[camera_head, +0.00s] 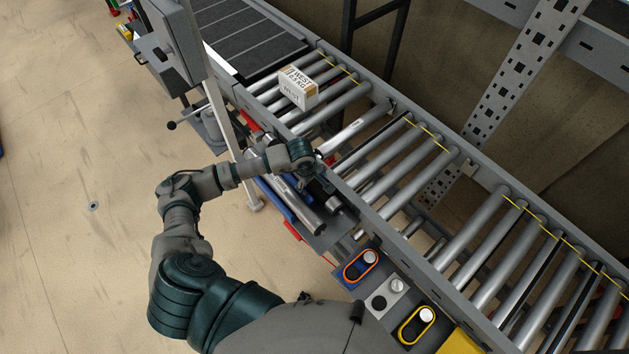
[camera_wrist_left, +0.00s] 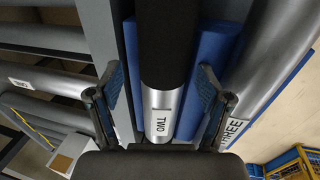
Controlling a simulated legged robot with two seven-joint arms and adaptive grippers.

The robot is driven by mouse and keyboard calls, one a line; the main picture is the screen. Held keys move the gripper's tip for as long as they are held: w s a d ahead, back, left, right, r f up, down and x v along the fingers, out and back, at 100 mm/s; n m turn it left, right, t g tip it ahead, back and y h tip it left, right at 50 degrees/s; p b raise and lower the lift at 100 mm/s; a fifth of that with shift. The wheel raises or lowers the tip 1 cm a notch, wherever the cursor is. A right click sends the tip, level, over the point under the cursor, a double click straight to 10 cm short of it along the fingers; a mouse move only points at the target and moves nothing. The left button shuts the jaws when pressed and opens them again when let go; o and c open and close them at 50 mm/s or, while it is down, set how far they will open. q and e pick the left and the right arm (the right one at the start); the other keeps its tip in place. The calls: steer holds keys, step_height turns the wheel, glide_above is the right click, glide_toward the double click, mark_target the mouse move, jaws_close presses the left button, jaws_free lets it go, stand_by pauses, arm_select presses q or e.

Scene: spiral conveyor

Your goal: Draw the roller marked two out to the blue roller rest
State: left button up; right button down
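The roller marked TWO (camera_wrist_left: 163,112) shows in the left wrist view, silver at its labelled end and black further up. It lies over the blue roller rest (camera_wrist_left: 205,50), with blue on both sides of it. My left gripper (camera_wrist_left: 158,88) is open, with one finger on each side of the roller and a gap visible at each. In the head view my left gripper (camera_head: 318,183) is low beside the conveyor frame and hides most of that roller. The blue rest (camera_head: 273,204) shows below it. My right gripper is not in view.
A silver roller marked THREE (camera_wrist_left: 260,75) lies to the right of TWO. A labelled conveyor roller (camera_wrist_left: 45,80) is at left. A white box (camera_head: 298,88) sits on the conveyor rollers. Orange-ringed (camera_head: 361,267) and yellow-ringed (camera_head: 416,325) controls line the frame. Open floor (camera_head: 70,200) is left.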

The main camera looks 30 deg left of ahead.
arm_select(q)
steer(key=shift+a, duration=0.1)
steer(key=shift+r, duration=0.2)
steer(key=v, duration=1.1)
steer(key=shift+a+r, duration=0.15)
steer(key=shift+r, duration=0.05)
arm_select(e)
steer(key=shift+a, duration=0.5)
arm_select(q)
steer(key=shift+s, duration=0.1)
